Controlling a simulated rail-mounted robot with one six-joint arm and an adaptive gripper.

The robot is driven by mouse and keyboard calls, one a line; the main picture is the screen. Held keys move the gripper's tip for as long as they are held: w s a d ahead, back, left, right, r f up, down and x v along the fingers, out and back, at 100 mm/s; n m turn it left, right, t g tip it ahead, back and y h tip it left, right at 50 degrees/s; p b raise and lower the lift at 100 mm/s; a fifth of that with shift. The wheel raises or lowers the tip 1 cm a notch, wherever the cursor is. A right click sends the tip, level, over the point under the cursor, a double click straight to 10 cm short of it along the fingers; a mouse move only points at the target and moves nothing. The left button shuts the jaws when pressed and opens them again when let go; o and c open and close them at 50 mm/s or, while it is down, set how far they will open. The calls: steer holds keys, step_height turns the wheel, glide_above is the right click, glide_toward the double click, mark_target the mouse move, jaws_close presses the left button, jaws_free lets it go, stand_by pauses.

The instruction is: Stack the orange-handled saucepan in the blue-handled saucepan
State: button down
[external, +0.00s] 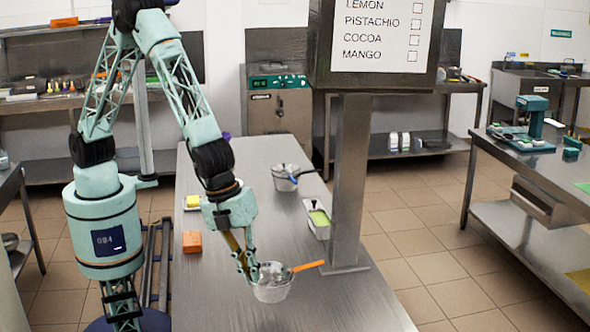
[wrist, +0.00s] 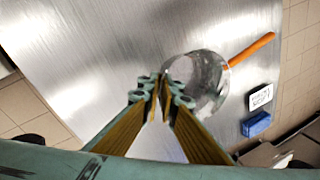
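The orange-handled saucepan (external: 272,288) is a metal pan at the near part of the steel table; its orange handle points right. It also shows in the wrist view (wrist: 208,88). My gripper (external: 247,264) is at the pan's left rim, pointing down. In the wrist view my fingertips (wrist: 163,84) are close together at the rim and look closed on it. Whether the pan is lifted is not clear. A second metal saucepan (external: 286,180) stands farther back on the table, its dark handle pointing right; the handle's blue colour is hard to make out.
A post with a flavour sign (external: 382,35) rises from the table right of the pans. A pale tub with green contents (external: 318,220) stands beside the post. An orange block (external: 192,242) and a yellow block (external: 192,202) lie left. The table between the pans is clear.

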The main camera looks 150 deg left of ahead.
steer(key=w+d+r+n+b, duration=0.1)
steer(key=d+r+n+b, duration=0.1)
steer(key=d, duration=1.4)
steer(key=w+d+r+n+g+b, duration=0.1)
steer(key=d+r, duration=0.4)
steer(key=d, duration=1.2)
steer(key=shift+w+n+y+b, duration=0.3)
steer(key=shift+n+b, duration=0.45)
steer(key=shift+n, duration=0.45)
steer(key=shift+a, duration=0.15)
